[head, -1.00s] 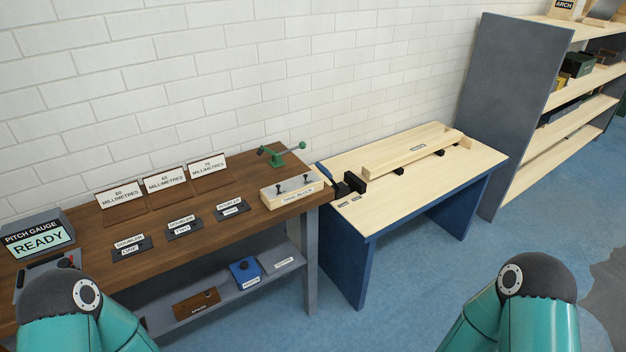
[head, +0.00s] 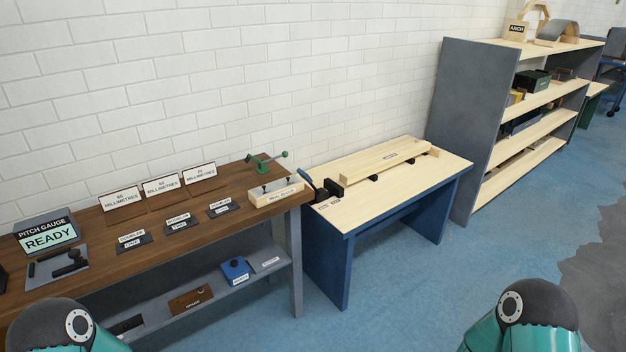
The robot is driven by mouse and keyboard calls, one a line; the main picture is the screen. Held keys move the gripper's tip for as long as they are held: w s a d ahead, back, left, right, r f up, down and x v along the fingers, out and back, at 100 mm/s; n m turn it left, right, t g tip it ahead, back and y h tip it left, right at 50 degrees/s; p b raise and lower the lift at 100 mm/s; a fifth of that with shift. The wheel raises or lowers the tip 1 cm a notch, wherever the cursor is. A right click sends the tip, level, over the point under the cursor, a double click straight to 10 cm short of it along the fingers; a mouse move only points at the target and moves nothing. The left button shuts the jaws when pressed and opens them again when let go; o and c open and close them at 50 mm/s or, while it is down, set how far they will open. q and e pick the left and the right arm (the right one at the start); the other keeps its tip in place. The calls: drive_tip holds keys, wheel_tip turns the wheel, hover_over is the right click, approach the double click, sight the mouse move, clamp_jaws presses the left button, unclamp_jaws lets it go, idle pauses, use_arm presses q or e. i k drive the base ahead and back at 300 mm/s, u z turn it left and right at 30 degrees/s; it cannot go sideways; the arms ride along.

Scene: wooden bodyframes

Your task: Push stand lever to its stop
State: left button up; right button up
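A green stand (head: 264,165) with a lever ending in a round knob sits at the back right corner of the dark wooden bench (head: 100,252). The lever points to the right, level with the top of the stand. A blue-handled clamp (head: 322,190) with black jaws is at the left edge of the pale table (head: 415,184); which of these is the stand lever is not labelled. Only the upper parts of my two teal arms show at the bottom corners. Both grippers are out of view, and nothing of mine is near the stand or clamp.
A pale wooden block (head: 276,191) lies before the green stand. A pitch gauge (head: 46,236) reads READY. Millimetre signs (head: 162,186) and dark labelled blocks (head: 182,225) line the bench. A long beam (head: 386,160) lies on the table. Grey shelves (head: 478,120) stand right; blue floor in front is clear.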

sight(304, 175)
drive_tip(key=z, duration=0.35)
drive_tip(key=i, duration=1.6)
drive_tip(key=u, duration=0.45)
